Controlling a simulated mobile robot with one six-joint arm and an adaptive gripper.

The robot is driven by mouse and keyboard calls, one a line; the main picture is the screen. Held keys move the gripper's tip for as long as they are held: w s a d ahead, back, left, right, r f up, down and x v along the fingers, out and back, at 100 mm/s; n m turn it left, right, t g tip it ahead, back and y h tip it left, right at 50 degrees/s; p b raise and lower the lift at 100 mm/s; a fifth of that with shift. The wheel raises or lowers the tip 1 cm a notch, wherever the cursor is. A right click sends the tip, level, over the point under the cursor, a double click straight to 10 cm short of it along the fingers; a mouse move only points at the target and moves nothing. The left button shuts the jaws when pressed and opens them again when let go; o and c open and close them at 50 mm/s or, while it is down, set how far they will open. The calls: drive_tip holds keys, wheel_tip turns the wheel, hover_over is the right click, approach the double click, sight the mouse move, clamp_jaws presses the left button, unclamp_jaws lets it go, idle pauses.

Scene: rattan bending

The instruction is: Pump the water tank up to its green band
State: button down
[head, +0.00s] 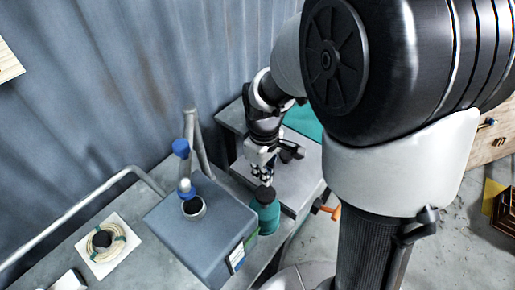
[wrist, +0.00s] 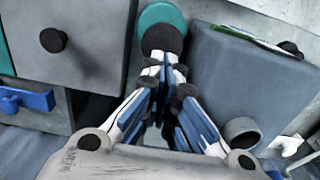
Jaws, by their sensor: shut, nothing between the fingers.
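The water tank (head: 195,235) is a blue-grey box on the bench, with a round opening (head: 194,207) on top. A green strip (head: 251,241) and a white-and-blue label show on its right side; the water level cannot be read. A teal cylinder with a dark round cap (head: 265,194), seemingly the pump, stands beside the tank. My gripper (head: 266,178) is shut and empty, pointing down just above the cap. In the wrist view my fingertips (wrist: 165,62) are in front of the dark cap (wrist: 162,37); contact cannot be told. The tank (wrist: 245,75) is at right there.
A coil on a white board (head: 103,243) lies at left. A grey cabinet (wrist: 70,70) with a dark knob and blue handle is left in the wrist view. An orange handle (head: 327,210) is right of the bench.

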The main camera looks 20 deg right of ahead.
sight(263, 191)
drive_tip(key=shift+f+b, duration=0.5)
drive_tip(key=shift+f, duration=2.2)
wheel_tip(263, 191, down, 6)
drive_tip(key=b, duration=0.3)
drive_tip(key=shift+r+b, duration=0.1)
drive_tip(key=shift+b, duration=0.3)
drive_tip(key=shift+r, duration=0.1)
wheel_tip(263, 191, up, 14)
drive_tip(key=p, duration=0.6)
drive_tip(key=shift+r, duration=0.2)
